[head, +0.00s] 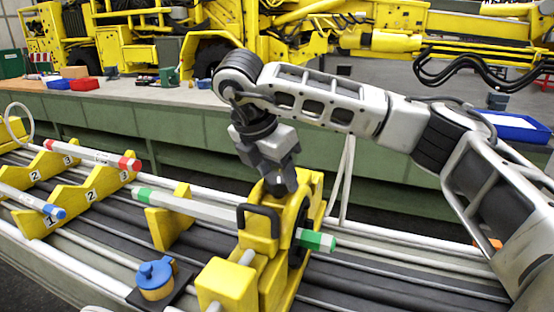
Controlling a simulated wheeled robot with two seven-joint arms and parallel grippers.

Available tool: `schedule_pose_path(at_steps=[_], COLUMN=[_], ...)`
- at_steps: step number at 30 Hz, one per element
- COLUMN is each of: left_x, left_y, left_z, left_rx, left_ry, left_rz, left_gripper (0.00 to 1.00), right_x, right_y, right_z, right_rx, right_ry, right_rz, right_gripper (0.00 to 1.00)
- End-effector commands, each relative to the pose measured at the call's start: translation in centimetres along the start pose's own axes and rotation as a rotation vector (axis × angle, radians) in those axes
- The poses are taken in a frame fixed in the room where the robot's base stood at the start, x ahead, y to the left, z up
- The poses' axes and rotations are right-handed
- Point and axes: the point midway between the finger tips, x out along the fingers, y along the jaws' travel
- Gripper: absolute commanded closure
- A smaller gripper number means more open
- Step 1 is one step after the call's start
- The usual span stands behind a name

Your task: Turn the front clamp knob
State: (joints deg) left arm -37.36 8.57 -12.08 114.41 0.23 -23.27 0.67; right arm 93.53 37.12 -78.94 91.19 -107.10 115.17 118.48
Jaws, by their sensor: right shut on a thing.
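My right gripper (280,178) comes down from above, its arm entering from the right. It is shut on the front clamp knob at the top of the yellow clamp (262,222); the gripper hides most of the knob. The clamp stands upright on the bench rails and has a black handle on its near side. A pale tube with green ends (190,207) runs through or behind the clamp, its right green end (315,240) sticking out. My left gripper is not in view.
A blue-topped yellow pot (156,277) sits on a dark plate left of the clamp. Yellow numbered racks (85,193) hold tubes with red and blue ends at the left. A green workbench (115,115) with bins stands behind, and a yellow machine is at the back.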

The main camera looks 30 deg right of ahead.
Motion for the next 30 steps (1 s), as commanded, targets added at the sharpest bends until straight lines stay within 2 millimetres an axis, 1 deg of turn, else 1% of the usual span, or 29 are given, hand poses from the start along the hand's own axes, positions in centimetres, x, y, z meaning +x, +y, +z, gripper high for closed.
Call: schedule_pose_path(at_steps=[1,6,18,24,30], left_x=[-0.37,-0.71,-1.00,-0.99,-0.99], left_y=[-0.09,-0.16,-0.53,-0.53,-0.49], left_z=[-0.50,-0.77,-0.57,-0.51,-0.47], left_rx=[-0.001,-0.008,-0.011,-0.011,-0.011], left_ry=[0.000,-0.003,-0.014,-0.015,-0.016], left_rz=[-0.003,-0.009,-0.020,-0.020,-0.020], left_gripper=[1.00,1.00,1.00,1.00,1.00], right_x=[-0.45,-0.35,-0.02,0.05,0.08], right_y=[0.08,0.18,0.39,0.45,0.47], right_z=[0.13,0.11,0.09,0.12,0.12], right_rx=[0.041,0.191,0.530,0.660,0.745], right_ry=[0.000,0.000,0.001,0.001,0.002], right_rz=[-0.018,-0.080,-0.219,-0.272,-0.308], right_gripper=[0.73,0.73,0.73,0.73,0.73])
